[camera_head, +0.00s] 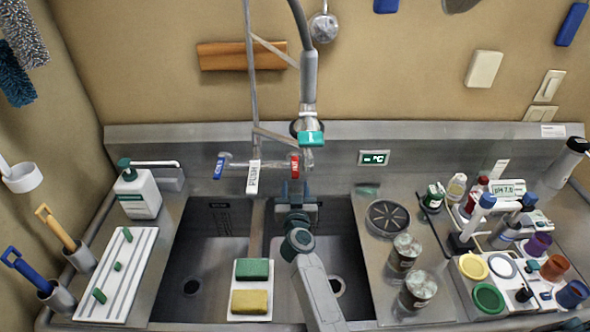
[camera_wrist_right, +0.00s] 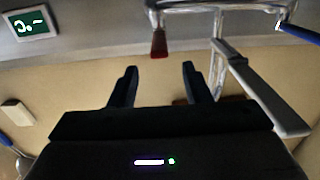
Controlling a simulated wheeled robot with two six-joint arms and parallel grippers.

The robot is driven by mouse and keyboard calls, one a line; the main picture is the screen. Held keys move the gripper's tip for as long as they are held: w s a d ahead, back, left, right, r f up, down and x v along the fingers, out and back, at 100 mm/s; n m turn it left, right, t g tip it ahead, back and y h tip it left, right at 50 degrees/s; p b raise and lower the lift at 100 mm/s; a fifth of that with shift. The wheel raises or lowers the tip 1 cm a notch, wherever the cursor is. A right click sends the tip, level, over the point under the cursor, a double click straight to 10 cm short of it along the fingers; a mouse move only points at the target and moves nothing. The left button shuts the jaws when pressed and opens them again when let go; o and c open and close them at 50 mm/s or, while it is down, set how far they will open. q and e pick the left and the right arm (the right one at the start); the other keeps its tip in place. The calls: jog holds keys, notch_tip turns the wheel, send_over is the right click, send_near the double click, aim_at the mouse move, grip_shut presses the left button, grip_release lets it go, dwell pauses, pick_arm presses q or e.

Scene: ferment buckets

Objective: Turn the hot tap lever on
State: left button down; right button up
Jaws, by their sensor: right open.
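The tap (camera_head: 262,165) is on the back wall above the sink. Its red-marked lever (camera_head: 295,165) is on the right and its blue-marked lever (camera_head: 219,166) on the left. In the right wrist view, which looks upside down, the red lever (camera_wrist_right: 159,42) hangs at the top and the blue lever (camera_wrist_right: 299,33) is at the far right. My right gripper (camera_head: 296,187) is just below the red lever in the head view, apart from it as far as I can see. Its two fingers (camera_wrist_right: 160,80) are spread with nothing between them. My left gripper is not in view.
A spray hose (camera_head: 309,75) with a teal-marked handle hangs above the tap. Sponges (camera_head: 251,270) rest on the sink divider. A soap bottle (camera_head: 137,190) stands left; glass jars (camera_head: 404,253) stand right. A display (camera_head: 374,158) is on the wall.

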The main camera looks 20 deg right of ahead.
aim_at(295, 169)
jog(key=b+x, duration=0.2)
jog(key=x, duration=0.1)
jog(key=b+x, duration=0.1)
jog(key=x, duration=0.1)
jog(key=shift+w+f, duration=0.15)
jog(key=shift+f, duration=0.15)
jog(key=b+x, duration=0.1)
jog(key=x, duration=0.2)
jog(key=shift+b, duration=0.3)
jog(key=shift+w+d+r, duration=0.1)
jog(key=shift+c, duration=0.4)
jog(key=c, duration=0.7)
grip_shut()
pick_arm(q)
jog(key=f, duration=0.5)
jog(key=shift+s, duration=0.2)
pick_arm(e)
jog(key=shift+w+r, duration=0.1)
